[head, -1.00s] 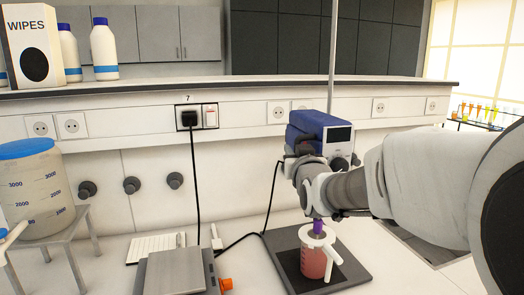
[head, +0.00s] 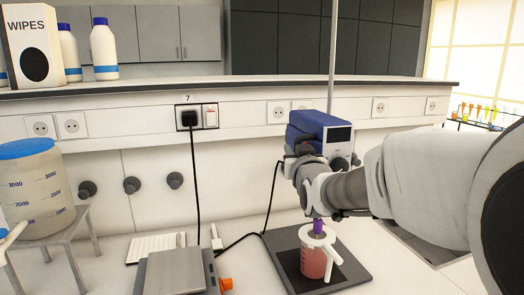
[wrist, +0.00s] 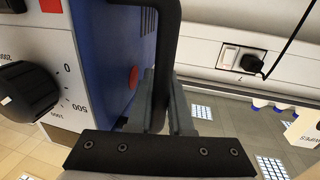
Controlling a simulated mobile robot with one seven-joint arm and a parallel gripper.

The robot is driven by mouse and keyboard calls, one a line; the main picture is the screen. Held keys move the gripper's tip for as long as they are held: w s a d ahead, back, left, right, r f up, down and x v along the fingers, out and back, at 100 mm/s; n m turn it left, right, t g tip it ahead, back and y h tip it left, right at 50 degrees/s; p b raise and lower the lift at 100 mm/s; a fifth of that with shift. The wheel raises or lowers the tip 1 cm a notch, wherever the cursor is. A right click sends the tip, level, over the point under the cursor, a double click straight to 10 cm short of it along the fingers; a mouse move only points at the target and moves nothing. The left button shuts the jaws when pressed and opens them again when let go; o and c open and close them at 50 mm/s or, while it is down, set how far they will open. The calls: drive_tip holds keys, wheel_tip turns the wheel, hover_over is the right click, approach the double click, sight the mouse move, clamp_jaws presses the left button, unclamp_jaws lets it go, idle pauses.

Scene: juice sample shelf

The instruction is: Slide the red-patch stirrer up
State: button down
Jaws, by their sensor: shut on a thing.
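The stirrer (head: 318,124) is a blue and white motor head with a dark display, mounted on an upright metal rod. In the wrist view its blue side (wrist: 95,45) carries a red patch (wrist: 133,77), and its white front has a black dial (wrist: 28,90). My gripper (wrist: 160,112) is shut on the stirrer's black bar handle (wrist: 166,45), which runs between the fingers. In the head view my gripper (head: 304,168) hides the lower part of the stirrer. A purple piece shows below, at the mouth of a jug of red liquid (head: 313,264).
The jug stands on a dark base plate (head: 352,277). A hotplate (head: 176,274) and a white keyboard-like pad (head: 153,247) lie to its left. A black cable runs to the wall socket (head: 188,118). A shelf edge (head: 240,83) crosses behind the stirrer.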

wheel_tip(320, 180, up, 18)
drive_tip(key=p, duration=0.5)
idle(0.4)
idle(0.3)
drive_tip(key=c, duration=1.1)
unclamp_jaws()
drive_tip(key=shift+f, duration=0.15)
drive_tip(key=s+b, duration=0.2)
drive_tip(key=s, duration=1.5)
drive_tip(key=shift+s+b, duration=0.25)
drive_tip(key=shift+b, duration=0.05)
drive_tip(key=shift+f, duration=0.1)
